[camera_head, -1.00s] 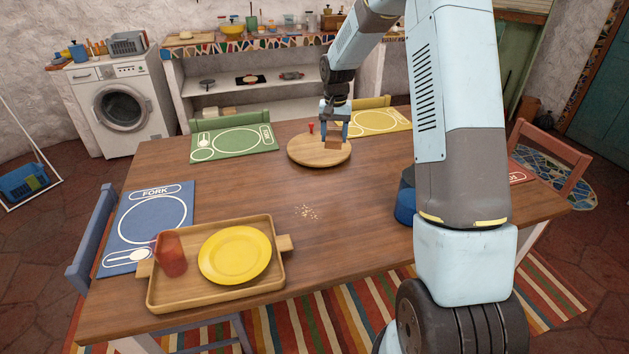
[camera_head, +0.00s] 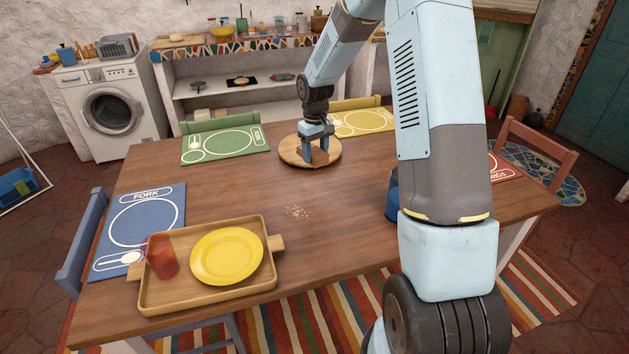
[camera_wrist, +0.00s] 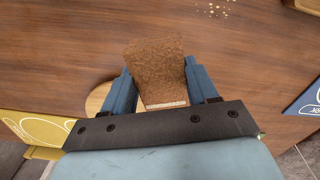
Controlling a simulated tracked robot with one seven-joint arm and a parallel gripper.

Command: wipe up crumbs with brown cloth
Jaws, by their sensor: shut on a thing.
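My gripper (camera_head: 318,158) is over the round wooden board (camera_head: 290,152) at the far middle of the table, pointing down. In the wrist view, its blue fingers are shut on the brown cloth (camera_wrist: 157,68), a folded, block-like piece with a pale lower edge. In the head view the cloth is largely hidden by the fingers. The crumbs (camera_head: 297,212) lie as a small pale scatter on bare wood, nearer to me than the board. They also show at the top of the wrist view (camera_wrist: 218,8), apart from the cloth.
A wooden tray (camera_head: 165,298) with a yellow plate (camera_head: 227,256) and a red cup (camera_head: 161,257) is at front left. Blue (camera_head: 170,205), green (camera_head: 258,150) and yellow (camera_head: 380,120) placemats lie around. A dark blue object (camera_head: 392,195) is partly hidden by my arm. Table around the crumbs is clear.

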